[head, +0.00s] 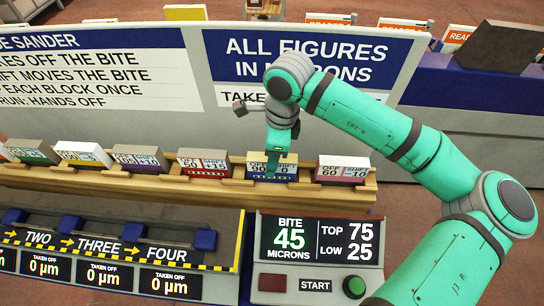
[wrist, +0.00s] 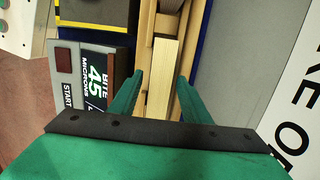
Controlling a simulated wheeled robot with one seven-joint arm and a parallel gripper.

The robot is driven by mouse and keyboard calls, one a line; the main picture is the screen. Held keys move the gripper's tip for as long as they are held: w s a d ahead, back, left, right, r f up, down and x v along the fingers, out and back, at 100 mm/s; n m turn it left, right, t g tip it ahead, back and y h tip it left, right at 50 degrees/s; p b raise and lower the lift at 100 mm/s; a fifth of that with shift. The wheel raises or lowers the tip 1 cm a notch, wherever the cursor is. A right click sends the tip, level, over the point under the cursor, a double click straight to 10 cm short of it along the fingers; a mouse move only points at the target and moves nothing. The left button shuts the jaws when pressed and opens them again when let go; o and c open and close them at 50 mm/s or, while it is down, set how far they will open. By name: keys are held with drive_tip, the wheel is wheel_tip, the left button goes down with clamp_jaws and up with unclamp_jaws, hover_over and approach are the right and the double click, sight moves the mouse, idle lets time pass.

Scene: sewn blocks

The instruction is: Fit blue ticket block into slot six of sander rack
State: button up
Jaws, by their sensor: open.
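The blue ticket block (head: 261,169) stands upright in the wooden sander rack (head: 225,183) in the head view, second from the right in the row. Its card shows a blue band. My gripper (head: 277,152) is right over it and hides part of its top and card. In the wrist view my gripper (wrist: 159,76) is open, with one green finger on each side of a pale wooden block top (wrist: 163,82), which fits the blue block's place. I cannot tell whether the fingers touch it. Slot numbers on the rack are not legible.
The red block (head: 203,163) stands to its left and the pink block (head: 342,169) to its right. Purple (head: 138,158), yellow (head: 82,153) and green (head: 30,152) blocks stand farther left. A control panel (head: 318,255) reading bite 45 is in front. A sign wall (head: 215,125) stands behind.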

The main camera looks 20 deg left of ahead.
wheel_tip(320, 180, up, 12)
drive_tip(key=d, duration=0.1)
drive_tip(key=shift+w+d, duration=0.2)
drive_tip(key=shift+f, duration=0.1)
idle(0.5)
